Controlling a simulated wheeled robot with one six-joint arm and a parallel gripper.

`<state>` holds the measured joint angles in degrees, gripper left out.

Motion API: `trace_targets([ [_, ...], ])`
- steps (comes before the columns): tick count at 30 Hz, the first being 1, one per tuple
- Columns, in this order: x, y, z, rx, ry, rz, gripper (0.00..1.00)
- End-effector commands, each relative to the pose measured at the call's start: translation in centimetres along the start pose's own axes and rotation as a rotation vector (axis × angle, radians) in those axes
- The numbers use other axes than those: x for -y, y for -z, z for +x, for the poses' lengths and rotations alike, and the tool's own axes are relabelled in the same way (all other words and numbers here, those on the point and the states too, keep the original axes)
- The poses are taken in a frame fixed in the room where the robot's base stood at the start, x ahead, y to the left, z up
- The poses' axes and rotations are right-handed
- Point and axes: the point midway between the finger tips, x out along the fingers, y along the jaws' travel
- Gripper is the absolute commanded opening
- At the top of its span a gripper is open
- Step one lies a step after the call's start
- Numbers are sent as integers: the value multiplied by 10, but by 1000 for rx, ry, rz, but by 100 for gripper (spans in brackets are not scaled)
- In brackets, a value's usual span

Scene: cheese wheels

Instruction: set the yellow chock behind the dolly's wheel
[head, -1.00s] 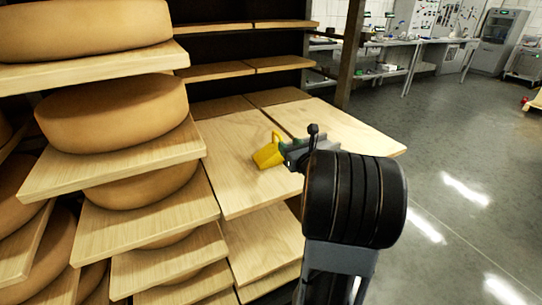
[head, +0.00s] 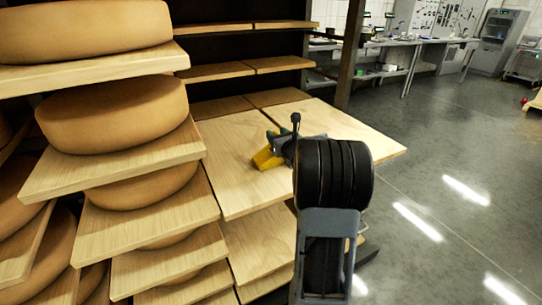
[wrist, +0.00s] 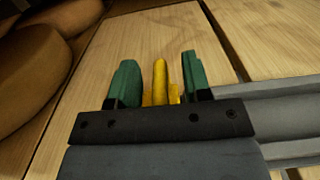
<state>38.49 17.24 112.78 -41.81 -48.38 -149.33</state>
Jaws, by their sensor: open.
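The yellow chock (head: 266,159) lies on a pale wooden shelf board in the middle of the head view. My gripper (head: 272,146) is at the chock and hides part of it. In the wrist view my gripper (wrist: 160,78) has its two green fingers apart, with the yellow chock (wrist: 160,77) between them. A gap shows on each side of the chock, so the fingers look clear of it. A low wooden thing with a red part (head: 536,102), perhaps the dolly, is cut off at the right edge; its wheels cannot be made out clearly.
Big cheese wheels (head: 115,112) sit on stacked boards at the left. The shelf board (head: 228,190) under the chock is otherwise bare, with other boards beside and below it. Grey floor (head: 450,140) lies open at the right, with workbenches behind.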

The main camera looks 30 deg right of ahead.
Motion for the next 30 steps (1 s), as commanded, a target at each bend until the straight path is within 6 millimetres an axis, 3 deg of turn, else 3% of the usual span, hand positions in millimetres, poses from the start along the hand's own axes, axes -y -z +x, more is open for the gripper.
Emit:
trace_targets([
  [4, 0, 0, 0, 0, 0, 0, 43],
  [18, 0, 0, 0, 0, 0, 0, 0],
  [30, 0, -1, 0, 3, 0, 0, 0],
])
